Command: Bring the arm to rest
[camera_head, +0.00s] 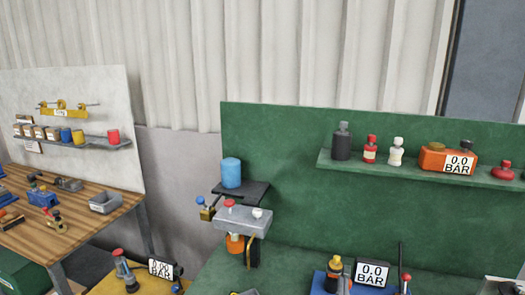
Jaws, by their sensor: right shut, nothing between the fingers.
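My right gripper (502,286) shows at most as a small grey and dark shape cut off by the bottom right edge of the head view. It is shut and empty, and its fingertips are hard to make out. It is apart from the shelf and the things on the green board. My left gripper does not show.
A green board (290,150) carries a shelf (330,160) with bottles and an orange gauge (447,159). A blue cylinder (231,173) stands on a small dark shelf. A blue device and a gauge (371,273) stand below. A wooden workbench (85,236) with several tools is left.

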